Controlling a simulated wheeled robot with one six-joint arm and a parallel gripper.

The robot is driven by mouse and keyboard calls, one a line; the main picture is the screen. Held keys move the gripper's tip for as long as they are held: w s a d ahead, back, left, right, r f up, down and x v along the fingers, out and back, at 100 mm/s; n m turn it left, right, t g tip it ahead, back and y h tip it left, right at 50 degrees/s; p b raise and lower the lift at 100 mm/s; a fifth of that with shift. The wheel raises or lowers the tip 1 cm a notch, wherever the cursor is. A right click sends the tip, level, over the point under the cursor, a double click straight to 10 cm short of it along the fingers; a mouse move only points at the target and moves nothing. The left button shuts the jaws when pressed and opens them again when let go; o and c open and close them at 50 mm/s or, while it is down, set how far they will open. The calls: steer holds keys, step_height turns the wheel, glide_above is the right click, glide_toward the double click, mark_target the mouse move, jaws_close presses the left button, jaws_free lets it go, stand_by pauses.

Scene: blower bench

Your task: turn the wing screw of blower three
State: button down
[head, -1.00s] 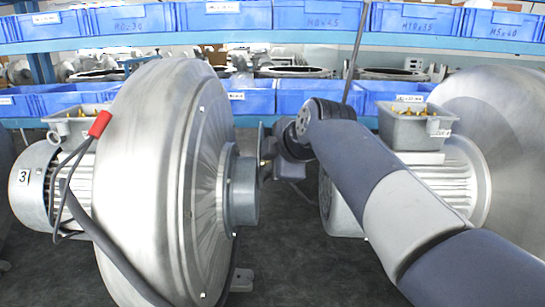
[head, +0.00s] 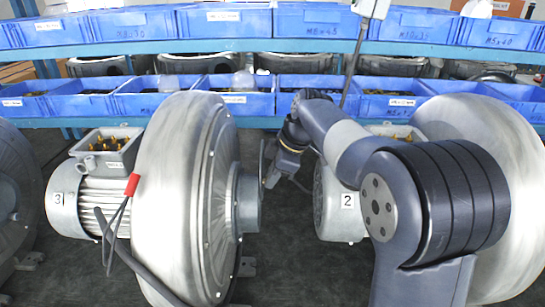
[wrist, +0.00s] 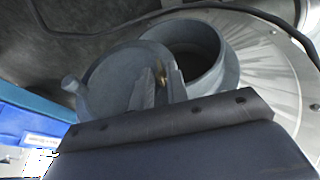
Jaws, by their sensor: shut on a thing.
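Blower three (head: 185,190) is the large silver blower at the left, with a "3" label on its motor (head: 62,198). Its open inlet pipe (head: 248,205) faces right and shows in the wrist view (wrist: 228,75). A round grey flap (wrist: 110,75) with a small knob at its edge sits beside the pipe mouth; it is a thin edge in the head view (head: 263,158). My gripper (wrist: 161,88) is at the flap, its two fingers shut on the small brass wing screw (wrist: 162,75). The fingers hide most of the screw.
Blower two (head: 345,205) stands at the right, partly behind my arm. A red-capped cable (head: 131,185) hangs by blower three's motor. Blue bins (head: 240,105) line the shelves behind. Dark floor lies between the blowers.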

steer(key=shift+w+f+m+g+y+p, duration=0.1)
steer(key=shift+w+m+g+p, duration=0.2)
steer(key=shift+g+p, duration=1)
steer(key=shift+w+f+m+g+y+p, duration=0.1)
steer(key=shift+w+m+g+p, duration=0.2)
steer(key=shift+g+p, duration=0.95)
steer(key=shift+w+f+m+g+y+p, duration=0.1)
steer(key=shift+w+m+g+p, duration=0.15)
steer(key=shift+g+p, duration=1.05)
steer(key=shift+g+b, duration=0.25)
steer(key=shift+b, duration=0.05)
steer(key=c, duration=1.4)
jaws_free()
steer(key=shift+r, duration=0.1)
